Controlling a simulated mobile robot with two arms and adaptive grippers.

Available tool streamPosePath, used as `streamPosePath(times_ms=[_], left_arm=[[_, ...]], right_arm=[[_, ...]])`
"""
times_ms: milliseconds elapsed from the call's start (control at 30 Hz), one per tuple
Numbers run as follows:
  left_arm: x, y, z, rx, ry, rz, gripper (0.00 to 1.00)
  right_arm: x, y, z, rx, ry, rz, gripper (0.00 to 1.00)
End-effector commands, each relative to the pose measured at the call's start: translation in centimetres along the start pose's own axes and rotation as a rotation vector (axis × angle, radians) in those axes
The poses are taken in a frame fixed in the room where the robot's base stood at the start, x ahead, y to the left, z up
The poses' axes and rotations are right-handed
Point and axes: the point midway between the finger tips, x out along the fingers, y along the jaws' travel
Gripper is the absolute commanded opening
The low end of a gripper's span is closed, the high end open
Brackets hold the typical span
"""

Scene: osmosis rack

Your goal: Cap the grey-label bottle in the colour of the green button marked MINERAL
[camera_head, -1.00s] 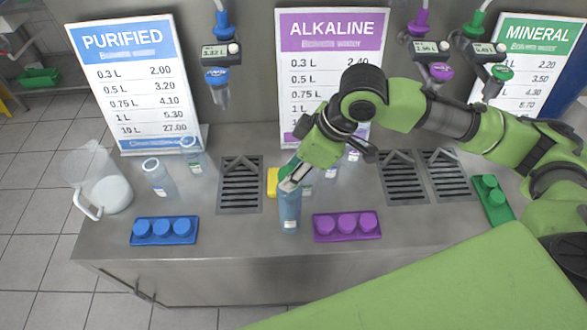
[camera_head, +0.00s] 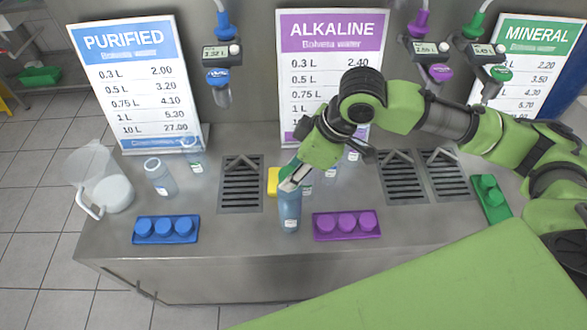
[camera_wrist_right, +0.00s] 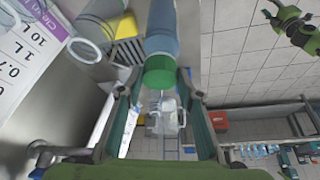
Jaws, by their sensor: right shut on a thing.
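My right gripper (camera_head: 288,184) is over a blue-tinted bottle (camera_head: 290,212) with a pale label, upright near the counter's front. In the right wrist view, a green cap (camera_wrist_right: 159,76) lies between the two fingers, at the mouth end of the bottle (camera_wrist_right: 162,32). The gripper is shut on the cap; I cannot tell whether the cap is fully seated.
Trays of blue caps (camera_head: 166,230), purple caps (camera_head: 347,225) and green caps (camera_head: 491,197) lie on the counter. A clear jug (camera_head: 108,185) and bottles (camera_head: 160,177) stand at left. A yellow block (camera_head: 273,182) and several bottles are behind my gripper.

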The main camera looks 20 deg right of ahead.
Motion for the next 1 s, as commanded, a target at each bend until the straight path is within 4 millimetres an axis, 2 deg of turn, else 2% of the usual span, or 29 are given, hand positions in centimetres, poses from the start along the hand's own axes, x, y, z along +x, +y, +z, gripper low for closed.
streamPosePath(times_ms=[367, 400, 433, 700, 800, 1000], left_arm=[[-0.08, 0.02, -0.02, 0.0, 0.0, 0.0, 0.4], [-0.08, 0.03, -0.02, 0.0, 0.0, 0.0, 0.4], [-0.09, 0.03, -0.02, 0.0, 0.0, 0.0, 0.4], [-0.12, 0.04, -0.03, 0.0, 0.0, 0.001, 0.4], [-0.13, 0.04, -0.03, 0.001, 0.0, 0.001, 0.4], [-0.13, 0.05, -0.03, 0.001, 0.0, 0.001, 0.4]], right_arm=[[0.3, -0.25, 0.42, 0.002, -0.012, -0.008, 0.13], [0.29, -0.24, 0.41, 0.002, -0.012, -0.008, 0.43], [0.28, -0.23, 0.39, 0.002, -0.011, -0.007, 0.51], [0.09, -0.1, 0.14, 0.001, -0.004, -0.003, 0.53], [0.05, -0.07, 0.1, 0.0, -0.003, -0.002, 0.72], [0.01, -0.04, 0.04, 0.0, -0.002, -0.001, 0.72]])
